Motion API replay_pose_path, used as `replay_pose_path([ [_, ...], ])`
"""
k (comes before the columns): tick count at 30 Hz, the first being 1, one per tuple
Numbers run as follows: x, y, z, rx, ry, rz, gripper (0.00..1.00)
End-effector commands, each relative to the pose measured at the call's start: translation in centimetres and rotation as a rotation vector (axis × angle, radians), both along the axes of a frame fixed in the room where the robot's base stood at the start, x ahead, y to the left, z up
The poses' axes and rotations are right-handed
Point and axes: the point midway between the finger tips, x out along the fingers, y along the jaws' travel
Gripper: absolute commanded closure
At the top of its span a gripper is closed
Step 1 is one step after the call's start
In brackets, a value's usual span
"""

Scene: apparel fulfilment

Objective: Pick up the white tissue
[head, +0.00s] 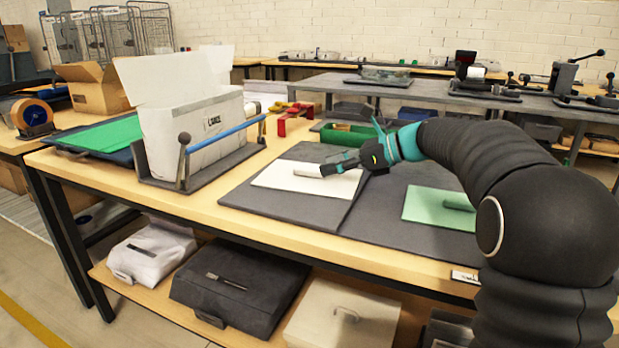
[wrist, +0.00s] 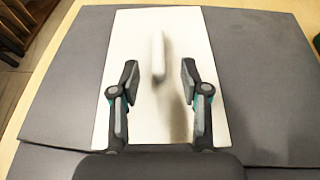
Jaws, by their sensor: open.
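The white tissue (head: 290,178) is a flat white sheet with a raised ridge near its middle, lying on a dark grey mat (head: 243,194). My gripper (head: 331,165) is just over the sheet in the head view. I cannot tell whether the fingertips touch the sheet.
A green sheet (head: 425,208) with a similar ridge lies to the right on the mat. A white open box (head: 195,125) stands in a grey holder with a blue bar (head: 228,131) at left. A green tray (head: 350,137) and red pieces (head: 283,126) are behind.

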Motion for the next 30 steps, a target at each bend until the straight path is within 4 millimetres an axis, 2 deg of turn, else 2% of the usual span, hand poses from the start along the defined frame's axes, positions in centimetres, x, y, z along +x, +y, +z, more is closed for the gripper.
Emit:
replay_pose_path([
  [10, 0.8, 4.2, -1.5, -0.001, 0.002, 0.005, 0.54],
  [18, 0.9, 4.6, -1.6, -0.001, 0.001, 0.002, 0.54],
  [23, 0.9, 4.5, -1.6, -0.001, 0.001, 0.002, 0.94],
  [24, 0.9, 4.5, -1.6, -0.001, 0.001, 0.002, 0.98],
  [30, 0.9, 4.5, -1.6, -0.001, 0.001, 0.003, 0.98],
])
